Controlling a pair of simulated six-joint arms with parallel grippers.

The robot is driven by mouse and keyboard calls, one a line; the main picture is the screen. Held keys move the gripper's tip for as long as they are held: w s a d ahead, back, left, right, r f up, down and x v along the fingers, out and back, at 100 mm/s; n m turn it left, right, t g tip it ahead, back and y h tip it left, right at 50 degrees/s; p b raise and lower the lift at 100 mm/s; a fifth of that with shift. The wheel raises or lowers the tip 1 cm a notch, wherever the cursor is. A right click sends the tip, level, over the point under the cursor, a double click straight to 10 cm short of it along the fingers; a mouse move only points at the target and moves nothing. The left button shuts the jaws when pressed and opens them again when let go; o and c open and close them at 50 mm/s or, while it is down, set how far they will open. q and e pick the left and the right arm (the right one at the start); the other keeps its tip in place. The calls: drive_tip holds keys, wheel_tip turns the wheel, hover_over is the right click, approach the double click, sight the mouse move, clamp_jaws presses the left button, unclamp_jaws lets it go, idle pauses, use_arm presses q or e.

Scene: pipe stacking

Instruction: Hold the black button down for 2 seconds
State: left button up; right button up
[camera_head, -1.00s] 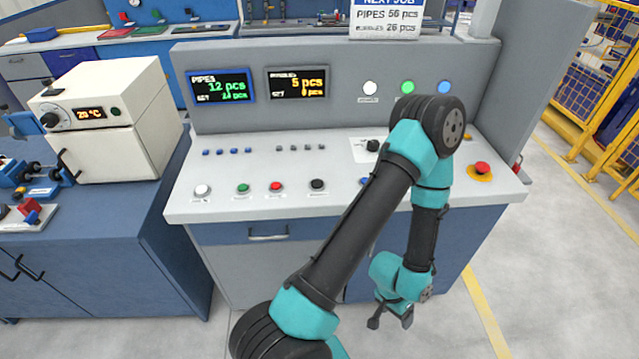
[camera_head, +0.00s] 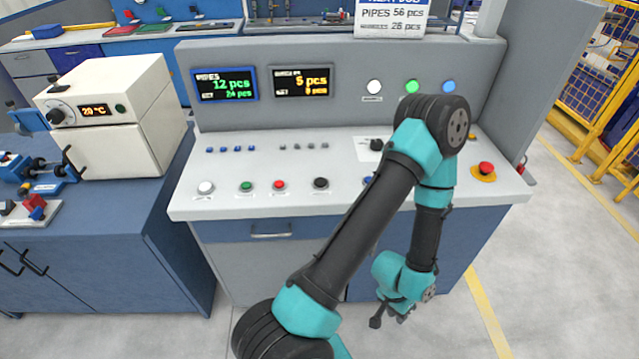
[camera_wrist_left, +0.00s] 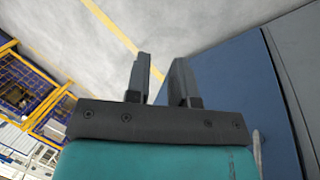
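The black button (camera_head: 320,184) sits on the light front panel of the console, right of the red button (camera_head: 279,185). Nothing touches it. My left gripper (camera_head: 390,318) hangs low in front of the console, below the panel's front edge and to the right of the button, well apart from it. In the left wrist view its two fingers (camera_wrist_left: 160,80) stand apart with nothing between them. The button is not visible in that view. My right gripper is not in view.
White (camera_head: 205,188) and green (camera_head: 246,186) buttons lie left of the red one. A blue button (camera_head: 369,180) is partly hidden by my left arm. A black knob (camera_head: 376,145) and a red emergency button (camera_head: 486,168) are on the panel. A white oven (camera_head: 110,118) stands left.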

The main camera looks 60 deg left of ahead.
use_arm(q)
clamp_jaws()
idle(1.0)
